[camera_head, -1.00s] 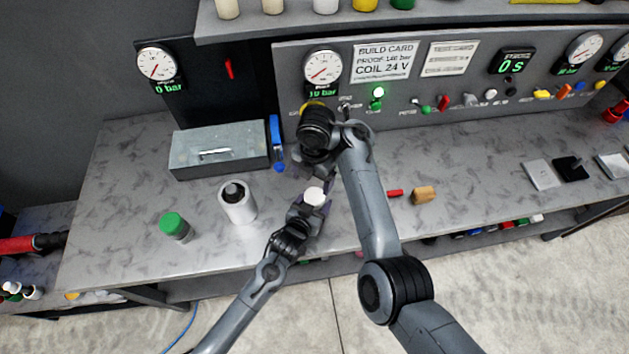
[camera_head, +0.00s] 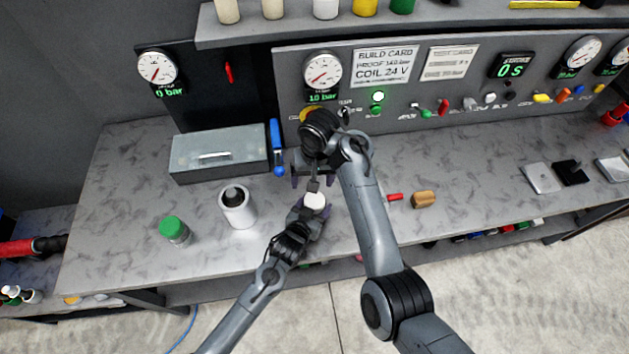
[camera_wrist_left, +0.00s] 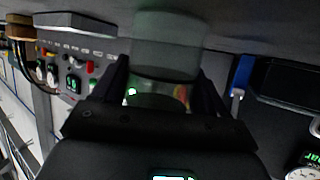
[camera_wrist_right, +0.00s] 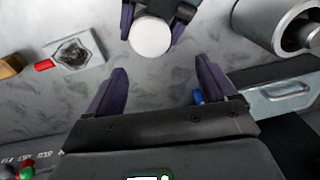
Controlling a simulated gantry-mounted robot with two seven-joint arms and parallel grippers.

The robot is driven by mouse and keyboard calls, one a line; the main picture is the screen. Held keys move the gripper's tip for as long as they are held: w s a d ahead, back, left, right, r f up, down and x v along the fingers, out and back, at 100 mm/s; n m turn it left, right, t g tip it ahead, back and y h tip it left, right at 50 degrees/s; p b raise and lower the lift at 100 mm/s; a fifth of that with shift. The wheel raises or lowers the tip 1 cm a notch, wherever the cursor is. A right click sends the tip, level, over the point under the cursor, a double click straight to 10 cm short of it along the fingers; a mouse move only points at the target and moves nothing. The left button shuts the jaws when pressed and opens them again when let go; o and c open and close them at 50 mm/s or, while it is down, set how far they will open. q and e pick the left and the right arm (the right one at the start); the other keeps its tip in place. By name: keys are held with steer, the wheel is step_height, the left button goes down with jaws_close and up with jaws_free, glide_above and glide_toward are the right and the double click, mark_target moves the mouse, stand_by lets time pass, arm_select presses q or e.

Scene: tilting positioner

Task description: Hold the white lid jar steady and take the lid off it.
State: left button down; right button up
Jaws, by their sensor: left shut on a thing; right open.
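The jar with the white lid (camera_head: 314,200) stands near the front of the bench in the head view. My left gripper (camera_head: 311,213) is shut around its body from the front. In the left wrist view the pale, see-through jar (camera_wrist_left: 165,60) sits between the two fingers. In the right wrist view the round white lid (camera_wrist_right: 151,37) faces me, with the left fingers on either side below it. My right gripper (camera_wrist_right: 160,68) is open and empty; the lid lies beyond its fingertips, apart from them. In the head view the right arm partly hides that gripper.
A white cylinder (camera_head: 237,208) with a dark top and a green-lidded jar (camera_head: 174,231) stand to the left. A grey metal box (camera_head: 218,152) and a blue handle (camera_head: 277,147) are behind. A wooden piece (camera_head: 424,199) and a red piece (camera_head: 393,197) lie to the right.

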mark_target(315, 200)
steer(key=m, duration=0.4)
steer(key=shift+s+d+r+h, duration=0.1)
steer(key=shift+s+d+h, duration=0.1)
steer(key=shift+s+h, duration=0.1)
steer(key=m, duration=0.4)
steer(key=shift+s+d, duration=0.1)
steer(key=shift+s, duration=0.25)
steer(key=shift+f, duration=3.85)
steer(key=c, duration=1.1)
steer(key=n, duration=0.9)
steer(key=shift+n, duration=0.4)
